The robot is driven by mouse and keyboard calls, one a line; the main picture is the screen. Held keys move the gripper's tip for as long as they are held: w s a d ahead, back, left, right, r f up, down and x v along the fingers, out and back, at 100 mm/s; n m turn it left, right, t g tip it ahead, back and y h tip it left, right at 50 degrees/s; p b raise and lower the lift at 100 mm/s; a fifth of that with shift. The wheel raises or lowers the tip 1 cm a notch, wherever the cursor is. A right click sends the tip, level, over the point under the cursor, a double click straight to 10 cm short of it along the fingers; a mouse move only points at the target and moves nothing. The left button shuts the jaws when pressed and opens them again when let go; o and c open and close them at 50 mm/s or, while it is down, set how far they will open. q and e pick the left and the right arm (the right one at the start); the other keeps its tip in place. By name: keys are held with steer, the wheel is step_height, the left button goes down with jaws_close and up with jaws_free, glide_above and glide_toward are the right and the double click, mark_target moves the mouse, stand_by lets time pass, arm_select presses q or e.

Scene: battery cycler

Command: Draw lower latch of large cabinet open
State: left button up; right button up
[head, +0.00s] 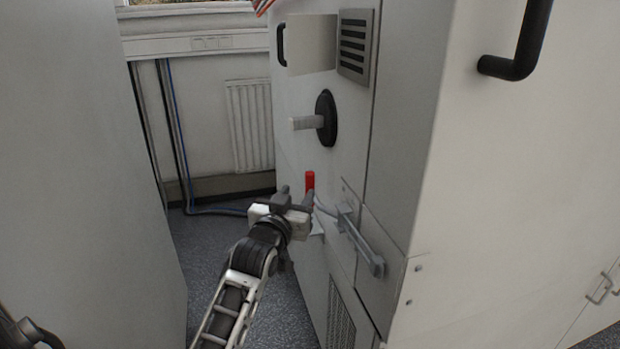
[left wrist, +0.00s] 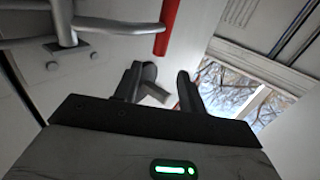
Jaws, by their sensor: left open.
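The large cabinet (head: 480,190) is pale and fills the right of the head view. A grey lever latch (head: 362,243) sits low on its door side, its bar slanting down to the right from a bracket. In the left wrist view the grey latch (left wrist: 110,26) shows at upper left, beside the fingers and apart from them. My left gripper (head: 296,196) is open and empty, left of the latch in the head view, close to a red bar (head: 310,180). Its two dark fingers (left wrist: 163,88) show in the left wrist view. My right gripper is not in view.
A black round mount with a grey knob (head: 308,122) sticks out above the gripper. A black handle (head: 518,45) is at upper right. A grey panel (head: 80,180) stands at left. Open floor (head: 215,250) lies between it and the cabinet.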

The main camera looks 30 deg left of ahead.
mark_target(309, 178)
arm_select(q)
steer(key=x, duration=0.9)
steer(key=shift+w+f+b, duration=0.1)
steer(key=shift+w+b, duration=0.2)
steer(key=shift+w, duration=0.1)
steer(key=shift+c, duration=0.3)
jaws_close()
